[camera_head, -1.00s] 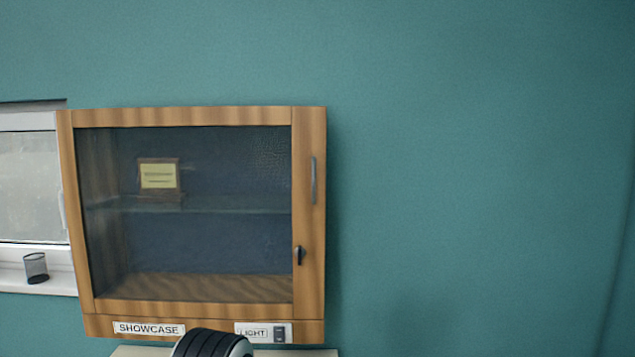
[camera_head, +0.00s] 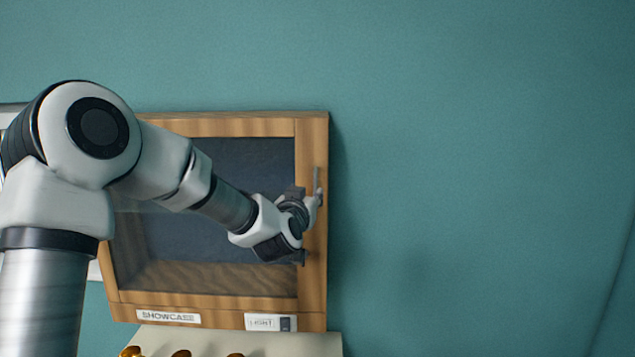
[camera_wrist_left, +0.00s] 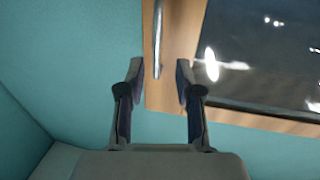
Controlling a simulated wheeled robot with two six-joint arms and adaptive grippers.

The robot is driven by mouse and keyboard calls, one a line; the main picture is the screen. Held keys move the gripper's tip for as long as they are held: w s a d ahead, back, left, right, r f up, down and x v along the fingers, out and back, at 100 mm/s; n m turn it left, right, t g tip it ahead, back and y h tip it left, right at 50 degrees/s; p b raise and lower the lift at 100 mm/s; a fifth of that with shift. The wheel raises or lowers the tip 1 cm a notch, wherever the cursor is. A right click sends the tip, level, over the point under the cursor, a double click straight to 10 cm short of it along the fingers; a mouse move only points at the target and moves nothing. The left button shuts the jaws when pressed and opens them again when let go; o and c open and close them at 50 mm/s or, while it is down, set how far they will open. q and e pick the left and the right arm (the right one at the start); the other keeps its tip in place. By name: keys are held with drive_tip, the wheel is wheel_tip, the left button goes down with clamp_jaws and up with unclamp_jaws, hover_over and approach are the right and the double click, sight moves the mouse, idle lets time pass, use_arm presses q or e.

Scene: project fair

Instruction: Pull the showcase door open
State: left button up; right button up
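The showcase (camera_head: 215,309) is a wood-framed wall cabinet with a glass door (camera_head: 310,135). The door looks closed. Its upright metal handle (camera_head: 316,178) is on the right side of the frame. My left gripper (camera_head: 314,201) is at the handle's lower part, its arm crossing in front of the glass. In the left wrist view, the gripper (camera_wrist_left: 158,74) is open, with the handle (camera_wrist_left: 158,40) ahead of and roughly centred between the fingertips; I cannot see contact. The dark latch below the handle is hidden or merged with the gripper. My right gripper is not in view.
A light surface (camera_head: 260,344) with several gold objects (camera_head: 181,354) is below the showcase. The teal wall (camera_head: 470,180) to the right is bare.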

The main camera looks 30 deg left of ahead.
sight(315, 190)
use_arm(q)
drive_tip(key=x, duration=0.2)
drive_tip(key=p+x, duration=0.2)
drive_tip(key=x, duration=0.1)
drive_tip(key=shift+w+d+f, duration=0.1)
drive_tip(key=shift+w+d, duration=0.05)
drive_tip(key=shift+w, duration=0.3)
drive_tip(key=shift+s, duration=0.25)
clamp_jaws()
drive_tip(key=shift+w, duration=0.1)
